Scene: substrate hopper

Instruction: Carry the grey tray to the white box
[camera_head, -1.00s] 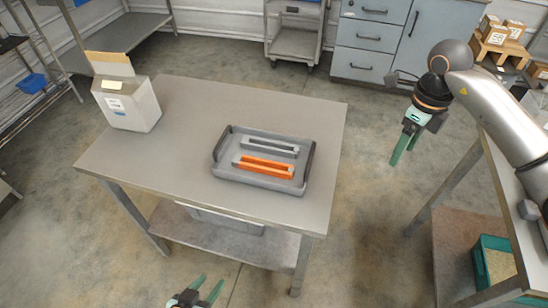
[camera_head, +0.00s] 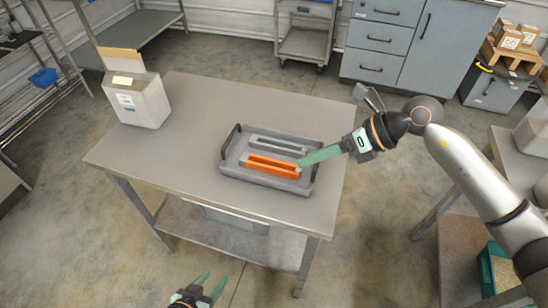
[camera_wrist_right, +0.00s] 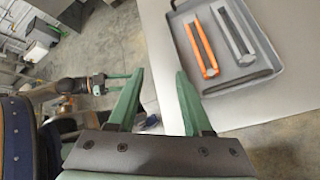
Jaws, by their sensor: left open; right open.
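The grey tray (camera_head: 232,165) lies on the metal table, with dark handles at its left and right ends. An orange bar (camera_head: 272,166) and a grey bar (camera_head: 277,146) lie in it. The white box (camera_head: 142,102) stands at the table's far left corner with its flap up. My right gripper (camera_head: 305,160) is open at the tray's right end in the head view; in the right wrist view its green fingers (camera_wrist_right: 156,100) are apart with nothing between them, and the tray (camera_wrist_right: 228,82) is beyond them. My left gripper (camera_head: 209,288) is open and empty in front of the table.
The metal table (camera_head: 210,100) has bare top between the box and the tray and behind the tray. A lower shelf (camera_head: 190,230) is under it. A cart (camera_head: 303,40) and a grey cabinet (camera_head: 385,45) stand behind. Another table (camera_head: 520,160) is at the right.

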